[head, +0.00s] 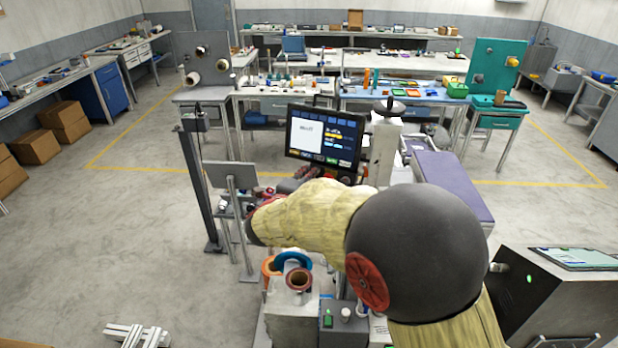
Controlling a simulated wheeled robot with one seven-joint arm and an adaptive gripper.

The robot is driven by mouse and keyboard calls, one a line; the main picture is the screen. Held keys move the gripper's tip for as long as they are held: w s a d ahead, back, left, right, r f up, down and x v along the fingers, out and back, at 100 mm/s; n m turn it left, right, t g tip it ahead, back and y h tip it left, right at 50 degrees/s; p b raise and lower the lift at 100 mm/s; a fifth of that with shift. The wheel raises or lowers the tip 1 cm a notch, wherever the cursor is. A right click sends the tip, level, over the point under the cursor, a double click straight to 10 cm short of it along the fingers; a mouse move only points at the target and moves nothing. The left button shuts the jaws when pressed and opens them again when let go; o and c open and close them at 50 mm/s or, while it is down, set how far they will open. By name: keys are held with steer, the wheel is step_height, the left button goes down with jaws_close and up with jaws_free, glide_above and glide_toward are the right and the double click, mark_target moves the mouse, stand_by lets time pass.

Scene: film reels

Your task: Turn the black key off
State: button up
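I cannot make out a black key anywhere in the head view. My arm, wrapped in a pale yellow cover with a large dark joint, crosses the middle and hides part of the bench behind it. Dark and reddish parts show just past the arm, below the monitor (325,136). They may be my gripper, but its fingers cannot be made out. A small box with a green button (327,318) and a pale knob (346,314) stand below my arm.
Orange, blue and brown reels (299,279) sit on a grey block below my arm. A tilted grey panel (231,174) stands left of it. A purple-topped bench (452,184) lies behind right, a dark cabinet (540,292) front right.

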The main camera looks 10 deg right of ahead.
jaws_close()
steer(key=shift+n, duration=0.3)
steer(key=shift+s+n+g+p, duration=0.1)
steer(key=shift+n+g+p, duration=0.4)
steer(key=shift+n+p, duration=8)
steer(key=shift+f, duration=0.15)
steer(key=shift+o, duration=1.3)
jaws_free()
